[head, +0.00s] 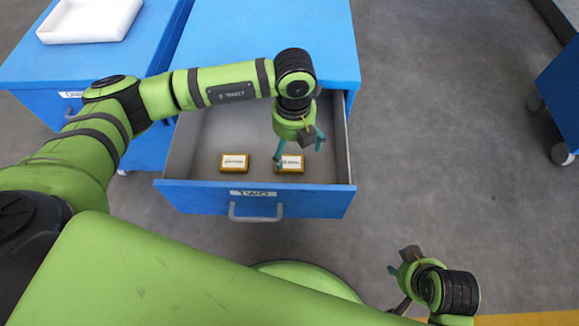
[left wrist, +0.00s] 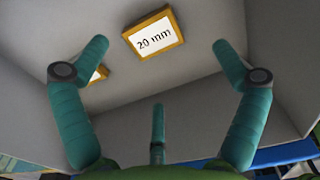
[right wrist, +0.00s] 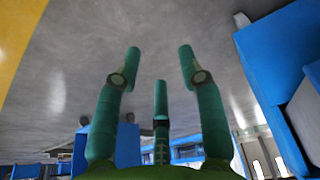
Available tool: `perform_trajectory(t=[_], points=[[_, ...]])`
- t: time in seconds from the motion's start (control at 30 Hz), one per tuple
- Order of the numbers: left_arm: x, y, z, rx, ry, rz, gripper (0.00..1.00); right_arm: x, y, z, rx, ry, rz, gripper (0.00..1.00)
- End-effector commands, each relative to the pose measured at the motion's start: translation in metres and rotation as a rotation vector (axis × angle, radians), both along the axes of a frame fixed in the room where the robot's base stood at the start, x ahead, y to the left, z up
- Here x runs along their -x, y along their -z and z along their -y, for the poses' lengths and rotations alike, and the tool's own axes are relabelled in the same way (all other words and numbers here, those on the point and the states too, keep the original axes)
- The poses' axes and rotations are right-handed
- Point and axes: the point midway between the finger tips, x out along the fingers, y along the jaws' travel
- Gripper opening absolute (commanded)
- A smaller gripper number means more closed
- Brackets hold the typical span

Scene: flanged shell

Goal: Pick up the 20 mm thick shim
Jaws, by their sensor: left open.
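The 20 mm shim is a flat orange-edged block with a white label. It lies in the open drawer and reads "20 mm" in the left wrist view (left wrist: 153,33); the right-hand block in the head view (head: 292,162) appears to be it. My left gripper (head: 299,152) is open and empty above this block and partly covers it in the head view. In the left wrist view the shim shows beyond and between the spread fingertips, apart from them. My right gripper (right wrist: 158,68) is open and empty, away from the drawer at lower right in the head view.
A second similar block (head: 234,162) lies to the left in the drawer, mostly hidden by a finger in the left wrist view. The drawer (head: 335,187) has raised walls around both. A white tray (head: 88,20) stands on the left cabinet. Open floor lies right.

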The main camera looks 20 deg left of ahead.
Motion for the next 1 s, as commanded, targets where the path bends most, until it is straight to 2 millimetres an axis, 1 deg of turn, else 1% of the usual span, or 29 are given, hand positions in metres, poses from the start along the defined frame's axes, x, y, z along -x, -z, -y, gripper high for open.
perform_trajectory(t=[0.27, 0.37, 0.6, 0.7, 0.83, 1.0], points=[[0.002, 0.025, -0.001, 0.0, -0.001, -0.002, 0.96, 0.006, -0.018, 0.001, 0.0, 0.001, 0.01, 0.4], [0.004, 0.038, -0.005, -0.001, -0.001, -0.002, 0.96, 0.006, -0.025, 0.001, -0.002, 0.001, 0.025, 0.4], [0.006, 0.062, -0.007, 0.0, 0.001, -0.002, 0.96, -0.036, -0.039, -0.013, -0.035, -0.025, 0.233, 0.4], [0.006, 0.069, -0.007, 0.0, 0.0, -0.001, 0.96, -0.047, -0.045, -0.017, -0.045, -0.032, 0.294, 0.4], [0.006, 0.072, -0.007, 0.001, 0.0, 0.0, 0.96, -0.054, -0.049, -0.02, -0.052, -0.037, 0.332, 0.4], [0.006, 0.072, -0.007, 0.001, 0.001, 0.0, 0.96, -0.055, -0.05, -0.02, -0.052, -0.038, 0.336, 0.4]])
